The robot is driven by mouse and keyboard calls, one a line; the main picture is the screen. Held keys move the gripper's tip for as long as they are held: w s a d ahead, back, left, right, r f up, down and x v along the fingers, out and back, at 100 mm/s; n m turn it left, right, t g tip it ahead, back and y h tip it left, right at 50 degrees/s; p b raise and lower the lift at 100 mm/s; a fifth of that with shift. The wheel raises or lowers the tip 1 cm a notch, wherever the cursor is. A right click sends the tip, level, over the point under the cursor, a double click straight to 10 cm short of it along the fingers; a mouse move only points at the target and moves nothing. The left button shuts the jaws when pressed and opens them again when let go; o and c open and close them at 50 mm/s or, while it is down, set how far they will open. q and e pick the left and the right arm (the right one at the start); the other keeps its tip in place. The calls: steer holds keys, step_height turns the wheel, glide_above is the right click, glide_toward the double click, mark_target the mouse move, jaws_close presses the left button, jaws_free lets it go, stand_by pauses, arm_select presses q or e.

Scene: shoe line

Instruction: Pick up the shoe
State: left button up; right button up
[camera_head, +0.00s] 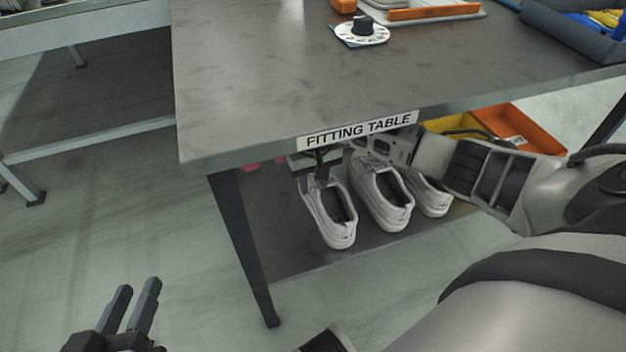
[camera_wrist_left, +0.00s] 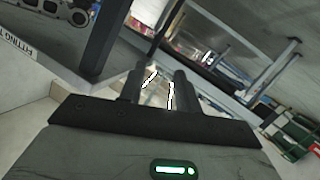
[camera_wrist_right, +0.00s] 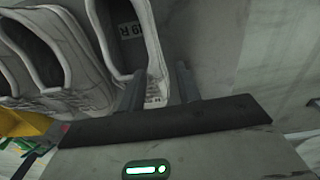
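Three white shoes stand on a low grey shelf (camera_head: 300,257) under the fitting table: the left shoe (camera_head: 341,238), the middle shoe (camera_head: 395,219) and the right shoe (camera_head: 436,206). My right gripper (camera_head: 318,178) is below the table edge at the far end of the left shoe. In the right wrist view, its open fingers (camera_wrist_right: 161,88) straddle one side wall of that shoe (camera_wrist_right: 153,45), one over the opening, one outside. A size label shows inside. Contact cannot be told. My left gripper (camera_head: 138,290) is open and empty, away from the shoes at the lower left.
The fitting table (camera_head: 260,90) overhangs the shoes, with a dark leg (camera_head: 243,245) to their left. An orange bin (camera_head: 525,130) and a yellow bin (camera_head: 455,125) are behind my right arm. A dark blue tray (camera_head: 570,35) is on the tabletop. The floor at left is clear.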

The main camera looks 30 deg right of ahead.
mark_target(316, 200)
steer(key=f+b, duration=0.1)
steer(key=f, duration=0.1)
steer(key=f+b, duration=0.3)
steer(key=f, duration=0.1)
steer(key=shift+s+d+f, duration=0.2)
steer(key=shift+s+f, duration=0.05)
steer(key=shift+f, duration=0.4)
arm_select(q)
steer(key=shift+s+d+r+n+t+h, duration=0.1)
steer(key=shift+d+r+n+t+h, duration=0.45)
steer(key=shift+r+n+t+h, duration=0.2)
arm_select(e)
jaws_close()
steer(key=shift+r, duration=0.1)
